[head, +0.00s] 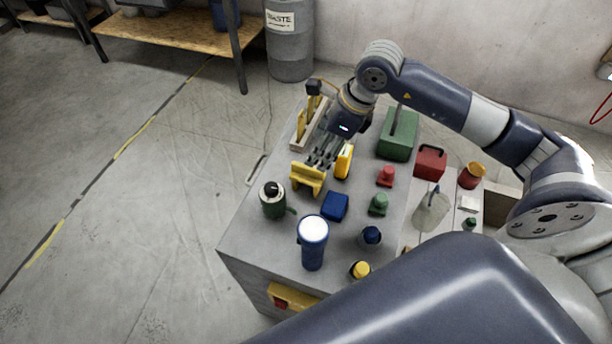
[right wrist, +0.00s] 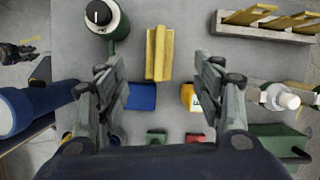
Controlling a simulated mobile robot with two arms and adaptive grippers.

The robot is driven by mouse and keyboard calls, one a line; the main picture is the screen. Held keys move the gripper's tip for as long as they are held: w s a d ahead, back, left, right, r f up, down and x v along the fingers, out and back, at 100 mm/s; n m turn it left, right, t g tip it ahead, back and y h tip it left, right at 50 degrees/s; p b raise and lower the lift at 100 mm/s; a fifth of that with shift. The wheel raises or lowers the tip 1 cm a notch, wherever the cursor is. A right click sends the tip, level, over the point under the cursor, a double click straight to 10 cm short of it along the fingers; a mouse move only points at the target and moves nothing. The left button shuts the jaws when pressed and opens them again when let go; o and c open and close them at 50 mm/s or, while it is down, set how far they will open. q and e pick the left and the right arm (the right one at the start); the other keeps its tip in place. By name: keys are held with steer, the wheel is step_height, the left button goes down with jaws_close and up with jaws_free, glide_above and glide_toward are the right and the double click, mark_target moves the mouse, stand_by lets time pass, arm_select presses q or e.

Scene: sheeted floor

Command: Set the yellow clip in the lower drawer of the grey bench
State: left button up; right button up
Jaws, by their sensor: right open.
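The yellow clip (head: 307,178) lies on top of the grey bench (head: 262,243), near its left edge. It also shows in the right wrist view (right wrist: 159,54), ahead of the fingers. My right gripper (head: 322,160) is above the bench just behind the clip, open and empty. In the right wrist view its fingers (right wrist: 165,92) are spread wide, with the clip beyond and between them. A handle (head: 255,170) sticks out at the bench's left side; the drawer fronts are hidden. What looks like my left gripper (right wrist: 20,50) shows small at the left of the wrist view.
A green mug-like object (head: 273,204), blue torch (head: 312,245), blue block (head: 335,206) and yellow block (head: 343,162) surround the clip. A tray (head: 307,135) with yellow strips stands behind. The floor left of the bench is clear.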

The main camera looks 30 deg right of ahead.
mark_target(309, 168)
steer(key=shift+s+a+m, duration=0.1)
steer(key=shift+s+m, duration=0.1)
steer(key=shift+m, duration=0.4)
steer(key=shift+a+f, duration=0.1)
steer(key=shift+f, duration=0.1)
steer(key=x, duration=0.5)
steer(key=shift+w+p, duration=0.15)
steer(key=shift+p, duration=0.2)
steer(key=p+x, duration=0.1)
steer(key=x, duration=0.3)
steer(key=shift+f, duration=0.25)
steer(key=shift+w+f, duration=0.15)
steer(key=shift+f, duration=0.25)
steer(key=c, duration=1.3)
